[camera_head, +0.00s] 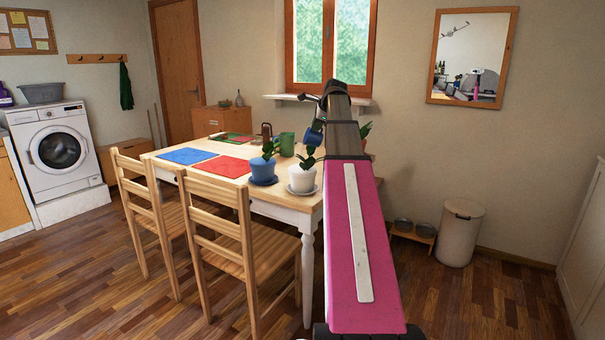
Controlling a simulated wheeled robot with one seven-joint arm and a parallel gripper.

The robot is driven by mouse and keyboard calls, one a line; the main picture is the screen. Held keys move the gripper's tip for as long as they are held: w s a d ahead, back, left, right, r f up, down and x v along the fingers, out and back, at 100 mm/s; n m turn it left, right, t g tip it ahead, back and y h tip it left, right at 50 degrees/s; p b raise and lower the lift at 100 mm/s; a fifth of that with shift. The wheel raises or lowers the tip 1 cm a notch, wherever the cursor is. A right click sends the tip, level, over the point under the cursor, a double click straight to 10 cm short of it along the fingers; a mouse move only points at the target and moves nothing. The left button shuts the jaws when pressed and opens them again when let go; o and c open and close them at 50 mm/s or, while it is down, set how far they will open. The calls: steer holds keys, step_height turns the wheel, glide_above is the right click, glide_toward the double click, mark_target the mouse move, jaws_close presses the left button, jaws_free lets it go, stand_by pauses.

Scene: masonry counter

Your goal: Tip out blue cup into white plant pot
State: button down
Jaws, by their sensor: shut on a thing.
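My gripper (318,122) is above the table, partly hidden by my own arm. It is shut on the blue cup (313,135), which is held in the air a little above and to the right of the white pot's plant. The cup looks tilted, but its opening and contents are too small to tell.
A blue plant pot (263,169) stands close left of the white pot. A green mug (287,143) is behind them. Red (226,166) and blue (187,156) mats lie on the wooden table (280,202). Two chairs (240,255) stand along its front.

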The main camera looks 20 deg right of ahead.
steer(key=shift+w+a+r+n+g+h+p, duration=0.2)
steer(key=shift+a+r+h, duration=0.05)
steer(key=shift+a+h, duration=0.35)
steer(key=shift+w+a+r+n+g+h+p, duration=0.15)
steer(key=shift+a+r+n+g+h+p, duration=0.1)
steer(key=shift+a+h, duration=0.35)
stand_by(2.4)
steer(key=shift+s+d+f+m+t+y+b, duration=0.6)
steer(key=shift+s+d+f+m+t+y, duration=0.65)
steer(key=shift+d+y, duration=2.4)
steer(key=d+f+m+t+y+b, duration=0.1)
steer(key=d+f+t+y, duration=0.1)
steer(key=f, duration=0.7)
steer(key=s+d+f+m+t+y+b, duration=0.1)
steer(key=d+f+m+t+y, duration=0.1)
steer(key=f, duration=0.7)
steer(key=shift+s+d+y, duration=0.2)
steer(key=shift+d+y, duration=0.65)
steer(key=shift+d, duration=0.55)
steer(key=shift+f, duration=0.1)
